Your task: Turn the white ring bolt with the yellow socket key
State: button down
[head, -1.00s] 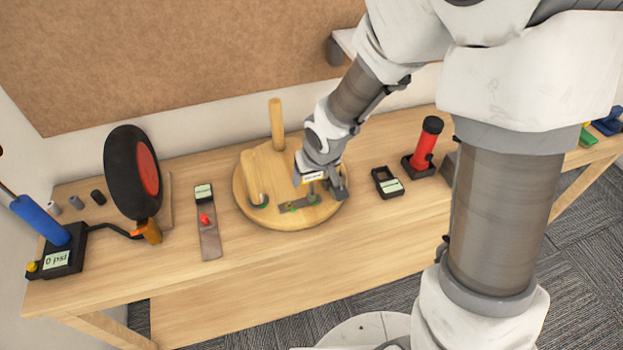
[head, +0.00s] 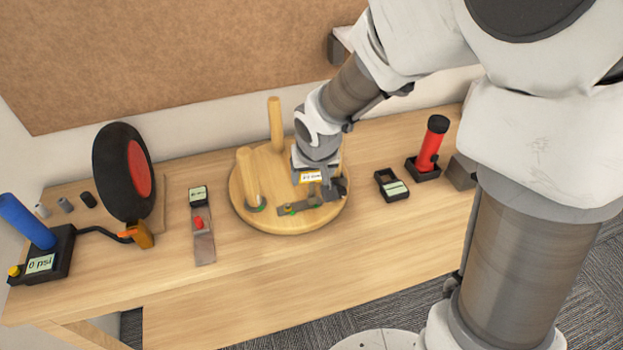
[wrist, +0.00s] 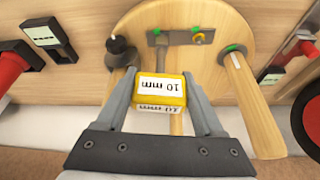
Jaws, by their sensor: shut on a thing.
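My gripper (wrist: 160,90) is shut on the yellow socket key (wrist: 174,88), whose block is marked "10 mm" in the wrist view. The key's lower end is hidden. In the head view, my gripper (head: 325,190) is low over the right part of a round wooden board (head: 240,212) with upright wooden legs. A dark metal strip (wrist: 175,38) on the board carries bolts with green marks and one with a yellow ring (wrist: 198,37). A dark knob-like piece (wrist: 120,52) stands at the left of the strip. I cannot make out the white ring bolt for certain.
A leg (head: 277,125) rises behind my gripper and another (head: 248,175) stands to the left. A small black frame with a display (head: 392,186) and a red cylinder in a black holder (head: 430,150) are to the right. The front of the bench is clear.

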jog(key=shift+m+h+b, duration=0.5)
jog(key=shift+m+b, duration=0.7)
jog(key=shift+b, duration=1.5)
jog(key=shift+a+m+h+b, duration=0.1)
jog(key=shift+m+h+b, duration=0.4)
jog(key=shift+m+b, duration=1.1)
jog(key=shift+f+m+g+h+b, duration=0.1)
jog(key=shift+m+g+h+b, duration=0.4)
jog(key=shift+m+b, duration=1.15)
jog(key=shift+m+h+b, duration=0.35)
jog(key=shift+m+h, duration=0.15)
jog(key=shift+m, duration=0.65)
jog(key=shift+n, duration=0.6)
jog(key=shift+r+p, duration=1.4)
jog(key=shift+r, duration=1)
